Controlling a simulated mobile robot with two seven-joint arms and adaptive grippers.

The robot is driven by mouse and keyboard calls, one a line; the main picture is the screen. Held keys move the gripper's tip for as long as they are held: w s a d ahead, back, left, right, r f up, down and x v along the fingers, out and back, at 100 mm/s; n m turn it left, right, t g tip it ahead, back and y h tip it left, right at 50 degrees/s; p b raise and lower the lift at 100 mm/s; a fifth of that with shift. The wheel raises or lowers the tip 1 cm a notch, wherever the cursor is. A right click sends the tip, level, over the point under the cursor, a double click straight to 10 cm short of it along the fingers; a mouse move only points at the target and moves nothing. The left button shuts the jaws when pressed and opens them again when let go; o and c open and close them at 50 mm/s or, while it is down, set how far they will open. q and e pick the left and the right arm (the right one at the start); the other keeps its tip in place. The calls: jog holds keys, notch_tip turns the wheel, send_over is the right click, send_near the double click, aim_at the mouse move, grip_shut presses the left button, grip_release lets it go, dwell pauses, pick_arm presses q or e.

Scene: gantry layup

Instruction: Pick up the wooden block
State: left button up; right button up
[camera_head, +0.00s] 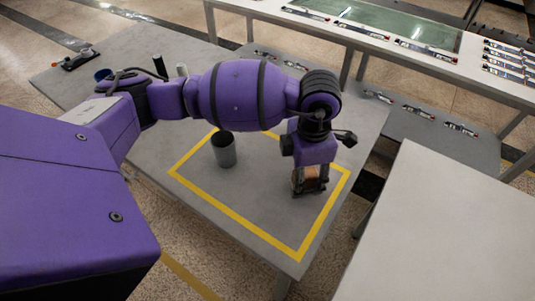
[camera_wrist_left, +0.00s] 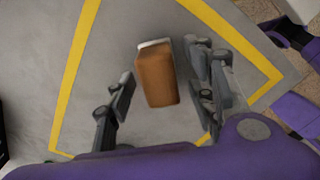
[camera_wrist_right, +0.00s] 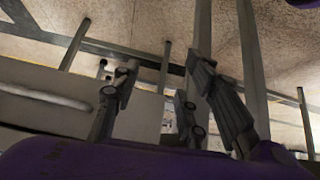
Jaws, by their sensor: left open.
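The wooden block (camera_head: 311,174) is brown and stands on the grey table (camera_head: 180,215), inside the yellow outline near its right corner. In the left wrist view the block (camera_wrist_left: 157,80) has a pale end and sits between the fingers, with a gap visible to the left finger and a smaller one to the right. My left gripper (camera_head: 310,187) is open, pointing down around the block. Its fingers partly hide the block in the head view. My right gripper (camera_wrist_right: 160,95) is open with nothing between its fingers, away from the block; it is not visible in the head view.
A grey cup (camera_head: 224,152) stands inside the yellow outline, left of the block. A dark cylinder (camera_head: 159,66), a pale cylinder (camera_head: 182,70) and a blue cup (camera_head: 102,75) stand farther back. A bare pale table (camera_head: 440,240) lies to the right. Another table (camera_head: 350,30) holds a glass panel.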

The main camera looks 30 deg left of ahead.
pick_arm(q)
jog(key=shift+w+r, duration=0.1)
jog(key=shift+r, duration=0.05)
grip_shut()
jog(key=shift+r, duration=0.55)
notch_tip(320, 180, up, 2)
jog(key=shift+d+r, duration=0.1)
jog(key=shift+r, duration=0.15)
jog(key=s+d+r, duration=0.3)
jog(key=s+r, duration=0.6)
jog(key=s, duration=0.4)
jog(key=shift+s+r, duration=0.2)
jog(key=shift+s, duration=0.2)
